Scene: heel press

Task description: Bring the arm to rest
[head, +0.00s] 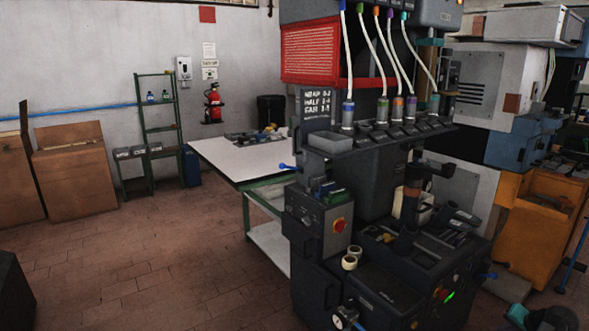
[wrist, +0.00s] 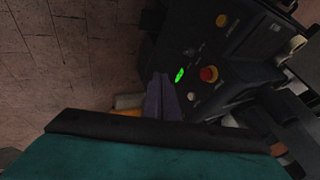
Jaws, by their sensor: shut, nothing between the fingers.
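My gripper (wrist: 161,80) shows in the wrist view as two narrow purple-grey fingers side by side, shut with nothing held. They stand out past a dark bar and a teal body that fill the lower part of that view. Beyond the fingertips is the dark front of the heel press (wrist: 210,45), with a red button on a yellow base (wrist: 208,74) and a lit green mark (wrist: 179,75). In the head view, the press (head: 350,180) stands right of centre. A teal and dark part, probably my arm, shows at the bottom right edge; the fingers cannot be made out there.
A white-topped table (head: 235,158) stands behind and left of the press. An orange cabinet (head: 535,215) is on the right. Brown boxes (head: 75,175) and a green shelf rack (head: 160,125) stand by the back wall. The tiled floor (head: 150,265) at left front is mostly clear.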

